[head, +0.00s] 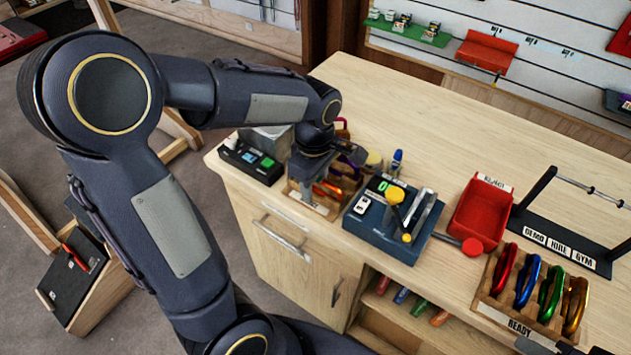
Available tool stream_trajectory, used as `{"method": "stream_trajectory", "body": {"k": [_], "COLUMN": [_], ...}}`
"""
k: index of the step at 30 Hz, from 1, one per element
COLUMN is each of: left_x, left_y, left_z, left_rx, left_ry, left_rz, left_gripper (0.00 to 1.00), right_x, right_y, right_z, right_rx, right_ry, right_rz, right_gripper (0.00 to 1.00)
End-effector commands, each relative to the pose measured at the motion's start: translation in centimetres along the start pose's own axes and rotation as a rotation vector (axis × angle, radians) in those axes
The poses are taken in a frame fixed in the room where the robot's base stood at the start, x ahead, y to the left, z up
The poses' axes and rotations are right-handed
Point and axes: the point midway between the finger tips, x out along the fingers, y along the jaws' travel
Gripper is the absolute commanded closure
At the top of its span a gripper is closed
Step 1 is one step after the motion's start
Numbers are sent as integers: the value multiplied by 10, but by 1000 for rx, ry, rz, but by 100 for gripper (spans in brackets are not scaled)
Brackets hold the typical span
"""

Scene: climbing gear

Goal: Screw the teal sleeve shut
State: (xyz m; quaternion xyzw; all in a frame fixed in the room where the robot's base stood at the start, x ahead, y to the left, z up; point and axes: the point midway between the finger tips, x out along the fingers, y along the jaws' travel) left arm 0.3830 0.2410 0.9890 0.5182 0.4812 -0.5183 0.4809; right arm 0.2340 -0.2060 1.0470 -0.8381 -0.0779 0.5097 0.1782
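My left gripper (328,160) points down over a wooden tray (318,208) at the counter's left part. Orange, red and purple carabiners (328,190) stand in this tray, partly hidden by the gripper and wrist. I cannot make out the gap between the fingers or whether they hold anything. I cannot pick out a teal sleeve; it may be hidden behind the gripper or too small to see. Dark parts at the bottom right edge may be my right gripper, mostly cut off.
A dark blue fixture (378,236) with yellow knobs stands right of the tray. Beyond it are a red reject bin (480,215), a ready rack (506,309) with coloured carabiners, and a black bar stand (562,240). A black box (250,163) sits at left. The back counter is clear.

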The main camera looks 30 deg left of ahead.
Motion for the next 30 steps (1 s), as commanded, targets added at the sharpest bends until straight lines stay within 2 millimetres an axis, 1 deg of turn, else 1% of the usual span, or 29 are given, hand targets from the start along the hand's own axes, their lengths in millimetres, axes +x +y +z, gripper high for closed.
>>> {"method": "stream_trajectory", "body": {"k": [5, 11, 30], "left_x": [0, -2, -25], "left_y": [-4, -4, -4], "left_z": [0, 0, 0], "left_rx": [0, 0, 0], "left_ry": [0, 0, 0], "left_rz": [1, 0, -1], "left_gripper": [60, 60, 60], "right_x": [0, -1, -17], "right_y": [0, -1, -8], "right_z": [0, -1, -9], "right_rx": [0, 0, 0], "right_ry": [0, 0, 0], "right_rz": [0, 0, 0], "right_gripper": [64, 64, 64]}}
